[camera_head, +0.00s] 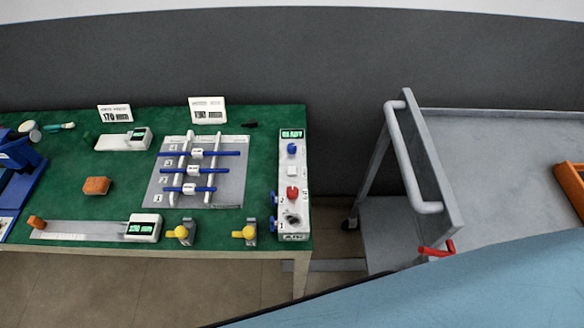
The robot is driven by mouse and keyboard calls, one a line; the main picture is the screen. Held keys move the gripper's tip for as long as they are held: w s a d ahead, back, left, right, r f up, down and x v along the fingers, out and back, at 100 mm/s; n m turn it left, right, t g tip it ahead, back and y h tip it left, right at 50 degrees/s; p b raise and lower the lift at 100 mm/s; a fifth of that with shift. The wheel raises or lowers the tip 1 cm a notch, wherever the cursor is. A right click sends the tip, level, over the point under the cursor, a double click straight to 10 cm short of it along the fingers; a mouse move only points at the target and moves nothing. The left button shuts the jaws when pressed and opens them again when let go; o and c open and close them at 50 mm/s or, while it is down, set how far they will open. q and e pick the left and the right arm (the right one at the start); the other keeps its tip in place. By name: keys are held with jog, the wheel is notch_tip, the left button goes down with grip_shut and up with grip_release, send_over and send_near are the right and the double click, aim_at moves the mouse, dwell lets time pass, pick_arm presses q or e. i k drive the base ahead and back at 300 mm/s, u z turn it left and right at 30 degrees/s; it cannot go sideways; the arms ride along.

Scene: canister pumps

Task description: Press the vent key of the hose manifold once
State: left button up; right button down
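A narrow light-grey control unit (293,215) stands at the right end of the green table and looks like the hose manifold. Its green display (292,134) seems to read READY. Down its face are a blue button (292,149), a white square key (292,170), a red button (292,192) and a dark round knob (292,218). Blue fittings (274,199) stick out on its left side. The key labels are too small to read, so I cannot tell which is the vent key. Neither of my grippers is in view.
The green table (225,120) also holds a grey board (232,186) with blue bars, two yellow-knobbed fittings (181,232), orange blocks (96,186) and small display devices (143,227). A grey cart (500,150) stands right of a gap. A large blue surface (480,290) covers the lower right.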

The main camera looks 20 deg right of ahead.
aim_at(292, 170)
jog(key=k, duration=1.35)
jog(key=u, duration=0.5)
jog(key=i, duration=1.5)
jog(key=z, duration=0.8)
jog(key=i, duration=0.3)
jog(key=z, duration=0.3)
